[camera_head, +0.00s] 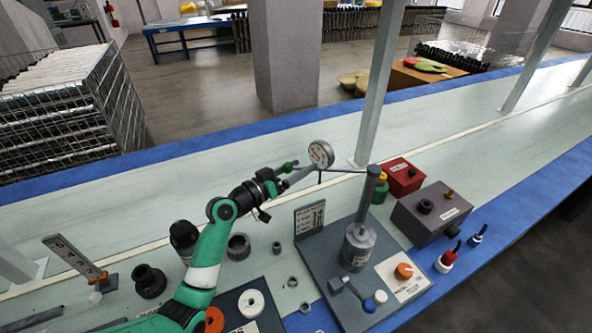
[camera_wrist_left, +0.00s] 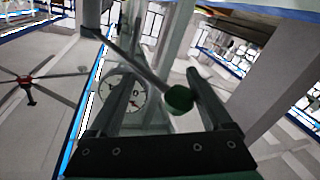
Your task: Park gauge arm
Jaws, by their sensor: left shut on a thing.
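The gauge arm (camera_head: 345,171) is a thin rod reaching left from the top of a grey post (camera_head: 367,193). It carries a round white dial gauge (camera_head: 320,154) and a dark green knob (camera_head: 287,165) at its left end. My left gripper (camera_head: 295,173) is at this end and shut on the gauge arm. In the left wrist view the green knob (camera_wrist_left: 180,98) lies between the fingers, the rod runs to the upper left, and the dial (camera_wrist_left: 121,94) shows partly behind the left finger. The exact contact is hard to see. My right gripper is not in view.
The post stands on a grey base plate (camera_head: 323,262) with a metal cylinder (camera_head: 358,247) and an orange knob (camera_head: 404,271). A red box (camera_head: 402,177) and a grey box (camera_head: 432,213) stand right. Black cups and rings lie left. A pale upright column (camera_head: 378,80) rises behind.

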